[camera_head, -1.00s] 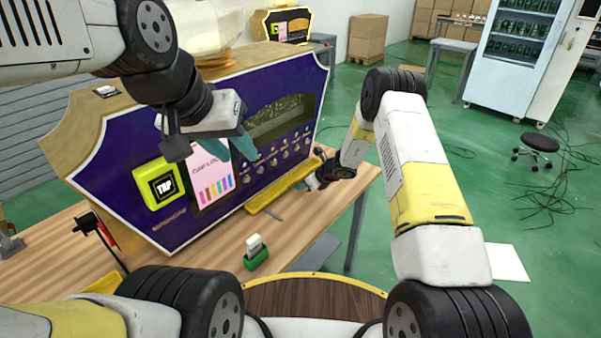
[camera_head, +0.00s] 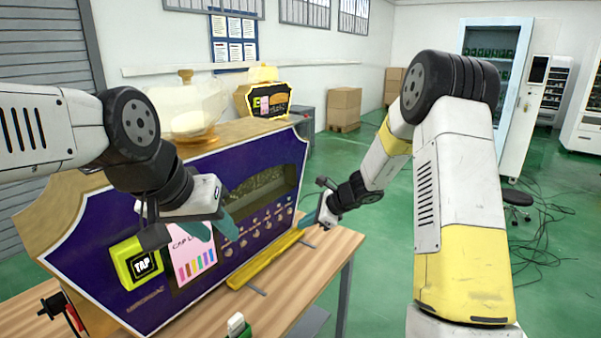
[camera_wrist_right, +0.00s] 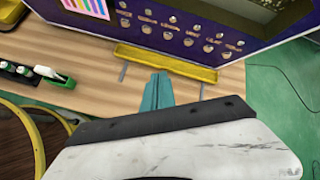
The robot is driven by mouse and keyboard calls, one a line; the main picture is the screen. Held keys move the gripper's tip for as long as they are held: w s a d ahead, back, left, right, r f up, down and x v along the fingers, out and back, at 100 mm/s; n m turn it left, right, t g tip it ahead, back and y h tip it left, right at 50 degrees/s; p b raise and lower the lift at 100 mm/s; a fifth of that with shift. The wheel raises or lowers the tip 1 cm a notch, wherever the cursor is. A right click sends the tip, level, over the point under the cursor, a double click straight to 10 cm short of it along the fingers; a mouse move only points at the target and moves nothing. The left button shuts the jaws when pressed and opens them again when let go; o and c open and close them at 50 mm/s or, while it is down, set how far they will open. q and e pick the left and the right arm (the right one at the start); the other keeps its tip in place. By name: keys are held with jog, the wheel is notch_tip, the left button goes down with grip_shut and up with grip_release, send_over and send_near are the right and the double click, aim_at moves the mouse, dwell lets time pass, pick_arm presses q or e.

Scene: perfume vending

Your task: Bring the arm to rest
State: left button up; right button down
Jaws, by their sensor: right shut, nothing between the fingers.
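My right gripper (camera_head: 307,219) is held up beside the right end of the yellow tray on the purple machine's front. Its teal fingers (camera_wrist_right: 157,91) are together and empty in the right wrist view, above the wooden table. My right arm (camera_head: 465,190) is bent, with its elbow high at the right. My left gripper (camera_head: 212,229) hangs in front of the machine's pink label, its teal fingers apart and nothing seen between them. Whether it touches the machine I cannot tell.
The purple machine (camera_head: 118,292) stands on the wooden table (camera_head: 290,300), with the yellow tray (camera_head: 265,260) along its front. A small green-and-white item (camera_head: 237,325) is on the table, near its front. Green floor (camera_head: 385,270) is open to the right, with cables farther off.

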jog(key=s+d+r+n+h, duration=0.1)
jog(key=s+d+r+n, duration=0.2)
jog(key=s+r+n, duration=1)
jog(key=s+d+r+n+h, duration=0.2)
jog(key=s+d, duration=0.3)
jog(key=s, duration=0.5)
jog(key=s+d+r+n+t+h, duration=0.1)
jog(key=s+d+r+n, duration=0.3)
jog(key=s, duration=0.6)
jog(key=shift+d+r+n+h, duration=0.45)
jog(key=shift+r+h, duration=0.2)
jog(key=shift+h, duration=0.25)
